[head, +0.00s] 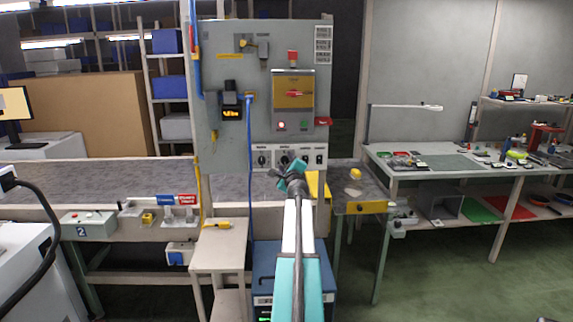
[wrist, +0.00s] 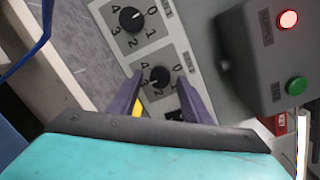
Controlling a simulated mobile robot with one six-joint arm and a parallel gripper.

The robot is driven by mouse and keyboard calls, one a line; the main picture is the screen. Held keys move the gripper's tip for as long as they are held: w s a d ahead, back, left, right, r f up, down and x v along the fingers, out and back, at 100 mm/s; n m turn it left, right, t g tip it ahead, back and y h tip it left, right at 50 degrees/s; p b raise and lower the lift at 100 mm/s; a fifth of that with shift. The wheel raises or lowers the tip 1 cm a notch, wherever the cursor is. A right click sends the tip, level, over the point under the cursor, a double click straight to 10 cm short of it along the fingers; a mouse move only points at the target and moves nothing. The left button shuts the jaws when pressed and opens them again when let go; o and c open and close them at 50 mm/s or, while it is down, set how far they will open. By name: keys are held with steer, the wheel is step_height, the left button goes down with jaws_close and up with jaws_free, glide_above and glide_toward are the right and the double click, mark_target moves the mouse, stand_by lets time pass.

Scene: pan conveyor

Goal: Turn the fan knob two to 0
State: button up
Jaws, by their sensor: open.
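Two black dials numbered 0 to 4 sit on the lower strip of the grey panel. In the head view they are the left dial (head: 262,160) and the right dial (head: 284,158), partly behind my gripper (head: 292,168). In the wrist view the upper dial (wrist: 132,18) has its white mark towards 0. The lower dial (wrist: 160,77), the right one in the head view, has its mark low and left, seemingly near 3. My gripper (wrist: 159,78) is open, its two dark fingers on either side of this lower dial. Whether they touch it I cannot tell.
A lit red lamp (wrist: 287,19) and a green button (wrist: 296,86) are on a box beside the dials. A blue cable (head: 249,150) hangs left of them. Black switches (head: 319,159) are on the right. A grey conveyor bench (head: 110,180) runs behind the panel.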

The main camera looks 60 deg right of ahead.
steer(key=c, duration=1)
steer(key=shift+c, duration=0.2)
